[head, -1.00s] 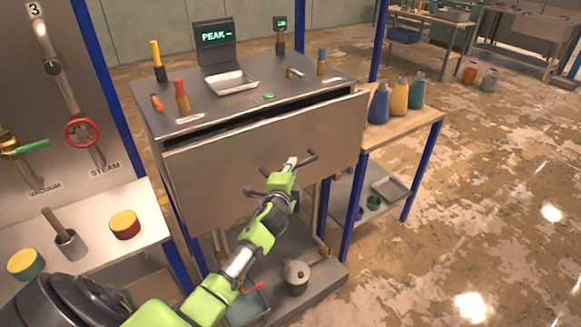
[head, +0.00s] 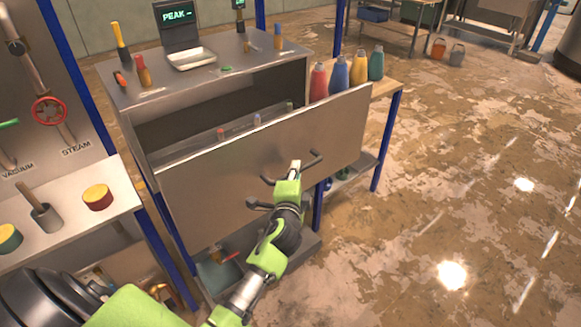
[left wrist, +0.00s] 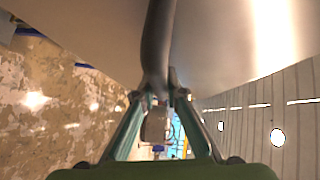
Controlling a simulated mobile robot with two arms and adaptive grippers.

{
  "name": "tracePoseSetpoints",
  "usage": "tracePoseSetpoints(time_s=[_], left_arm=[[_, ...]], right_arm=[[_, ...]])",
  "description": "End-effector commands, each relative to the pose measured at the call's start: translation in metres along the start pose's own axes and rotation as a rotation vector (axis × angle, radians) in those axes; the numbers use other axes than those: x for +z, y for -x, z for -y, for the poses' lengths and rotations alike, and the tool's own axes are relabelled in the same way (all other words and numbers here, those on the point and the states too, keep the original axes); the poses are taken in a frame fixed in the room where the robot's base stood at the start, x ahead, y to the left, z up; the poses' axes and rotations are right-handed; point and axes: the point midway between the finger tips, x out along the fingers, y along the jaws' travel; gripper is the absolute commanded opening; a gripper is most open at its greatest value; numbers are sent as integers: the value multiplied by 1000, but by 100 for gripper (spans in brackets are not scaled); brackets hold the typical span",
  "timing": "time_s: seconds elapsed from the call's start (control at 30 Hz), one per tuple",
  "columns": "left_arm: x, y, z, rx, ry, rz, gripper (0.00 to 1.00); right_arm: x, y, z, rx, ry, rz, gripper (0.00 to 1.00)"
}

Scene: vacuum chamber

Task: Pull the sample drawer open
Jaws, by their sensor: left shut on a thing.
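The sample drawer (head: 215,178) is a wide grey metal front on the bench, standing out from the cabinet with a dark gap behind its top edge. Small items stand inside it, one with a red top. A dark bar handle (head: 313,160) sticks out from the front. My left gripper (head: 294,170) is at the handle and hides its middle. In the left wrist view the handle (left wrist: 158,45) runs down between the fingers of my left gripper (left wrist: 158,98), which is shut on it. My right gripper is not in view.
The bench top (head: 215,75) holds a small screen (head: 177,22), a white tray (head: 191,58) and tools. Bottles (head: 338,76) stand on a wooden side table to the right. A red valve wheel (head: 49,111) is on the left panel.

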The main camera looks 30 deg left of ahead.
Motion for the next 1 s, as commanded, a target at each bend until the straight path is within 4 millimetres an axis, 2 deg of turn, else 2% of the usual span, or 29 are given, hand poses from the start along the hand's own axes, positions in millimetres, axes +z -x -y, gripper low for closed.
tracePoseSetpoints(time_s=[0.33,0.37,0.4,0.77,0.87,1.0], left_arm=[[0,1,-2,3,-2,1,0],[0,1,-2,3,-2,1,19],[0,1,-2,3,-2,1,29],[0,2,-1,1,-2,1,29],[-1,9,-1,1,-2,0,29],[0,32,-2,3,-2,1,29]], right_arm=[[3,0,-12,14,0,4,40],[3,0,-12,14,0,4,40],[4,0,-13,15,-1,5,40],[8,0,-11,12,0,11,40],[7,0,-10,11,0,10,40],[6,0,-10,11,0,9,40]])
